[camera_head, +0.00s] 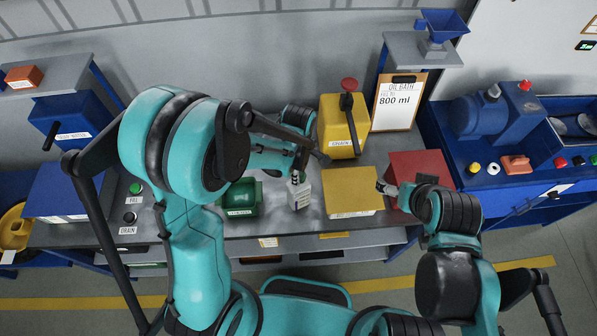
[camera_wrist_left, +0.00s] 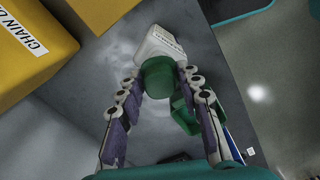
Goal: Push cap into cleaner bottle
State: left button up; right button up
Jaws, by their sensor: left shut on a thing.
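The cleaner bottle (camera_head: 299,195) is white with a printed label and stands on the grey bench; it also shows in the left wrist view (camera_wrist_left: 160,43). My left gripper (camera_head: 296,177) is at the top of the bottle. In the left wrist view my left gripper (camera_wrist_left: 159,82) has its fingers closed on both sides of the round green cap (camera_wrist_left: 158,78). The cap lines up over the bottle's top and hides its neck, so I cannot tell how deep it sits. My right gripper (camera_head: 384,187) is between the yellow and red boxes, and its fingers are too small to read.
A green open bin (camera_head: 241,197) stands left of the bottle. A yellow box (camera_head: 351,192) and a red box (camera_head: 420,170) are to the right. A yellow chain container (camera_head: 342,128) and an oil bath clipboard (camera_head: 399,100) stand behind. Bare bench lies in front of the bottle.

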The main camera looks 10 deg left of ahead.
pick_arm(q)
jog(key=shift+b, duration=0.3)
dwell(0.5)
jog(key=shift+f+b, duration=0.75)
jog(key=shift+f, duration=0.05)
jog(key=o, duration=1)
jog(key=shift+r, duration=0.1)
notch_tip(320, 180, up, 12)
jog(key=shift+f, duration=0.1)
jog(key=s+a+f+m+t+b, duration=0.2)
jog(key=s+a+m+b, duration=0.1)
jog(key=m+b, duration=0.1)
jog(key=s+a+f+m+t+b, duration=0.2)
jog(key=s+a+f+m+b, duration=0.1)
jog(key=m, duration=0.4)
jog(key=s+a+f+m+t+b, duration=0.2)
jog(key=s+a+m+t+b, duration=0.1)
jog(key=m+b, duration=0.2)
jog(key=shift+s+a+f, duration=0.2)
jog(key=shift+a+f, duration=0.05)
